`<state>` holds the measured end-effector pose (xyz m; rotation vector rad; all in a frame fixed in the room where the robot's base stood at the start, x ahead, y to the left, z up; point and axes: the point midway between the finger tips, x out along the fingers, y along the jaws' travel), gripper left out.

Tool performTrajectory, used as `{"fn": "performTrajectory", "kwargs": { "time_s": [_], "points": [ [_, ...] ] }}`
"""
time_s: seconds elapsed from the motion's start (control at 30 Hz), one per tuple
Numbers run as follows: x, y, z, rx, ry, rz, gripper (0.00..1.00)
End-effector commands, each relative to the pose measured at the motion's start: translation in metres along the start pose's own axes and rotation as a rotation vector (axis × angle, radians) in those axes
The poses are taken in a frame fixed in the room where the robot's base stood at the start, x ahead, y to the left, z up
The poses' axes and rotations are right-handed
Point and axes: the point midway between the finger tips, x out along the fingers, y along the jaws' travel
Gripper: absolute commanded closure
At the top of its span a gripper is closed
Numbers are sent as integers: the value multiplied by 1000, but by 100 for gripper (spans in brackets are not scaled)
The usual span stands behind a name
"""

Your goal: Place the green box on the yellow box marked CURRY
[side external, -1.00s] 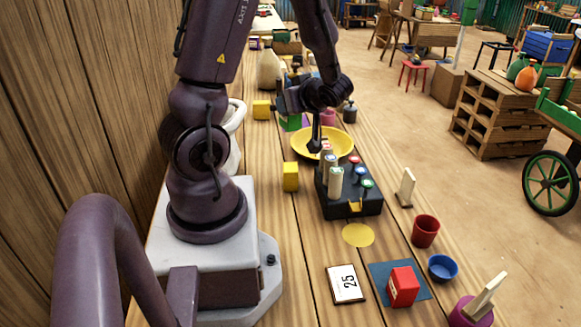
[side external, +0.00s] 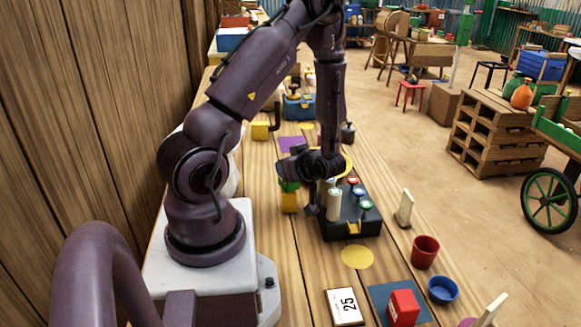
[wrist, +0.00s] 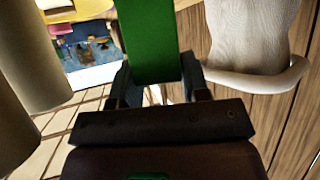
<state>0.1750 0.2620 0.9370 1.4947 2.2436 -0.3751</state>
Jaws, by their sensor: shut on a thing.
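The green box (side external: 288,185) is held in my gripper (side external: 290,178), just above a yellow box (side external: 289,204) beside the black rack. In this view the green box's lower edge meets the yellow box's top, and I cannot tell whether they touch. The green box (wrist: 150,40) fills the space between the two fingers of my gripper (wrist: 155,82) in the wrist view. Another yellow box (side external: 260,131) stands farther back. No CURRY lettering is readable on either yellow box. My wrist hides part of the green box.
The black rack (side external: 350,232) with bottles and coloured knobs stands close to the right. A yellow plate (side external: 347,164) is partly hidden behind my gripper. A purple mat (side external: 291,144) lies bare farther back. A white jug-like vessel (wrist: 245,40) shows in the wrist view.

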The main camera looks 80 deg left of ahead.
Motion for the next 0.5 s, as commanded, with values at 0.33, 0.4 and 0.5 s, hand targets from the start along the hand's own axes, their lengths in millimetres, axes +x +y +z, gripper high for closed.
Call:
{"fn": "performTrajectory", "kwargs": {
  "time_s": [0.33, 0.4, 0.5],
  "points": [
    [2, 0, 3, 0, 1, 0, 83],
    [3, 0, 5, 1, 0, 0, 83],
    [3, 0, 5, -1, 0, 0, 39]
  ]
}}
